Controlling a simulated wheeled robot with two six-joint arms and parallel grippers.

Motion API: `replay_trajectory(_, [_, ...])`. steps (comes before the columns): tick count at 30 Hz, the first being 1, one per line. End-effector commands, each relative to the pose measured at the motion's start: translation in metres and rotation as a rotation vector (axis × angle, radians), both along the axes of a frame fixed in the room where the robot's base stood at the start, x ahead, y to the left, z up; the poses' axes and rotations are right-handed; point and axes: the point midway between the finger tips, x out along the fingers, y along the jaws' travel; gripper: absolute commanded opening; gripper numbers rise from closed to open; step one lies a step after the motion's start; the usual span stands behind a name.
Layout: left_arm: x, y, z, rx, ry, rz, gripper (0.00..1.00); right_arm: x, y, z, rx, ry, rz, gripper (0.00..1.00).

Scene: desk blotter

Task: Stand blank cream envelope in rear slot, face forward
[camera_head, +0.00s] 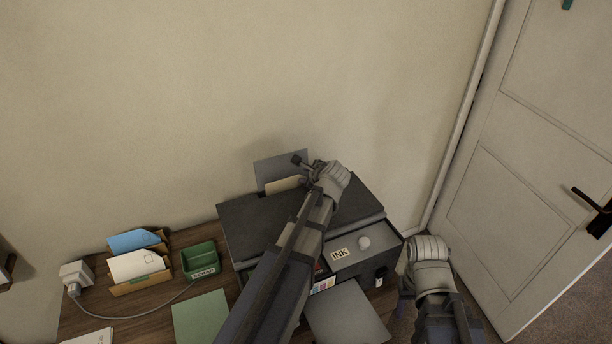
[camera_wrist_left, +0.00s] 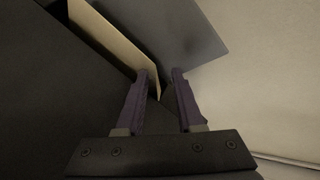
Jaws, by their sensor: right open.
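The blank cream envelope (camera_head: 284,184) stands in the slot at the back of the dark printer (camera_head: 248,220), in front of the grey paper support (camera_head: 270,168). Its lower part is hidden in the slot. In the left wrist view the envelope (camera_wrist_left: 112,38) leans near the grey support (camera_wrist_left: 185,30). My left gripper (camera_head: 301,161) is at the envelope's right edge. In the left wrist view its fingers (camera_wrist_left: 161,76) are apart, with the envelope's edge reaching between the tips. My right gripper (camera_head: 404,272) is open and empty, right of the printer.
A letter rack (camera_head: 152,283) with blue and white envelopes stands at left, next to a green tray (camera_head: 200,258). A white plug block (camera_head: 75,275) with a cable and a green sheet (camera_head: 201,318) are on the desk. The INK panel (camera_head: 352,252) is at the printer's front.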

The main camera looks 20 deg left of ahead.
Motion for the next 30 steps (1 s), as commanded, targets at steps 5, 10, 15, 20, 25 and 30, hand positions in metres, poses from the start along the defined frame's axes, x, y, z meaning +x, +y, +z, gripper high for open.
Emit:
replay_trajectory(5, [0.000, 0.000, 0.000, 0.000, 0.000, 0.000, 0.37, 0.000, 0.000, 0.000, 0.000, 0.000, 0.000, 0.50])
replay_trajectory(10, [-0.002, -0.002, 0.003, 0.000, 0.000, 0.000, 0.37, 0.000, 0.000, 0.003, 0.000, 0.000, 0.000, 0.50])
replay_trajectory(15, [-0.012, -0.011, 0.015, 0.001, 0.001, -0.001, 0.37, 0.000, 0.000, 0.015, 0.000, 0.000, 0.000, 0.50])
replay_trajectory(20, [-0.026, -0.027, 0.032, -0.001, 0.000, -0.002, 0.37, 0.000, 0.000, 0.032, 0.000, 0.000, 0.000, 0.50])
replay_trajectory(25, [-0.039, -0.042, 0.047, 0.001, 0.000, -0.002, 0.37, 0.000, 0.000, 0.047, 0.000, 0.000, 0.000, 0.50])
replay_trajectory(30, [-0.042, -0.046, 0.048, 0.000, 0.000, 0.000, 0.37, 0.000, 0.000, 0.048, 0.000, 0.000, 0.000, 0.50])
